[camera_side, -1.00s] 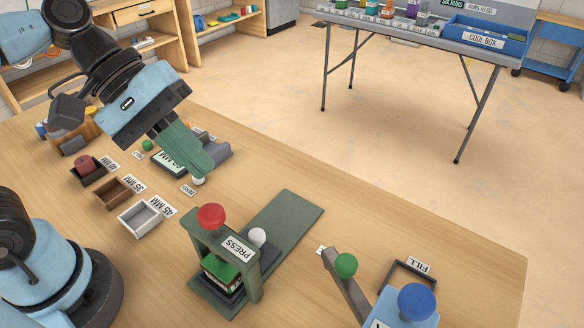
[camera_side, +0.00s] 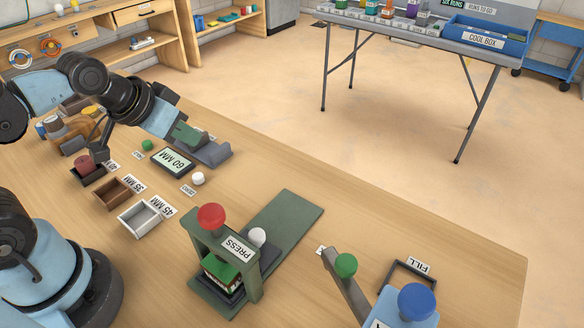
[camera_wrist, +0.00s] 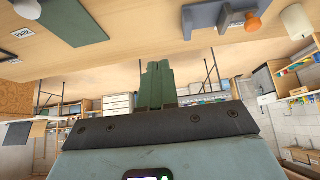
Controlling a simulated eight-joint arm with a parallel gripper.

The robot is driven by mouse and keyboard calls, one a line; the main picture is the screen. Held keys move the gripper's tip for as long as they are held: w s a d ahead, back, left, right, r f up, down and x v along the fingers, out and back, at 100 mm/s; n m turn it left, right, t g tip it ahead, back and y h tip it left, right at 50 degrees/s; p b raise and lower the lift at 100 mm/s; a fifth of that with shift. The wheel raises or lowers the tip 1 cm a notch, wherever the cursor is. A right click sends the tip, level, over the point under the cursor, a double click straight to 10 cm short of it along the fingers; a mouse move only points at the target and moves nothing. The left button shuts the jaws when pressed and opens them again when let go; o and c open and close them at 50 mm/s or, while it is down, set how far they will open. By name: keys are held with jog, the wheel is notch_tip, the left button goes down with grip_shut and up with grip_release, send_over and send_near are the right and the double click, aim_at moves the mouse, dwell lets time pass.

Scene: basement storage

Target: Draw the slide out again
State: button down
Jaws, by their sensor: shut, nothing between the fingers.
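The green press (camera_side: 240,252) stands at the front middle with a red knob (camera_side: 211,216) on top. A white ball knob (camera_side: 257,236) shows behind its upright. A green block (camera_side: 221,268) sits on a dark plate inside the frame; I take this plate to be the slide, and the frame partly hides it. The green base strip (camera_side: 286,222) behind the press is bare. My gripper (camera_side: 198,141) is shut and empty near the grey block beside the 60 MM display, away from the press. Its green fingers also show in the wrist view (camera_wrist: 157,82).
The 60 MM display (camera_side: 173,161) and a white button (camera_side: 198,179) lie behind the press, left of centre. Small trays (camera_side: 147,216) stand left of it. A green-knobbed lever (camera_side: 346,265) and a blue knob (camera_side: 417,301) are at the front right. The right back of the table is clear.

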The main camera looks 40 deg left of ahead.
dwell(0.4)
jog(key=c, duration=1.5)
grip_release()
jog(key=shift+d+m, duration=0.3)
jog(key=o, duration=0.7)
jog(key=d+m+g, duration=0.1)
jog(key=d+m, duration=0.1)
jog(key=d+m+g, duration=0.1)
jog(key=d+m, duration=0.1)
jog(key=d+m+g+h, duration=0.1)
jog(key=d+m, duration=0.1)
jog(key=shift+w+d+r, duration=0.15)
jog(key=shift+r, duration=0.25)
jog(key=m+g+y, duration=0.1)
jog(key=m+g, duration=0.3)
jog(key=m, duration=0.7)
send_near(258, 235)
jog(key=shift+w+f, duration=0.1)
jog(key=shift+f, duration=4.15)
jog(key=shift+c, duration=0.3)
grip_shut()
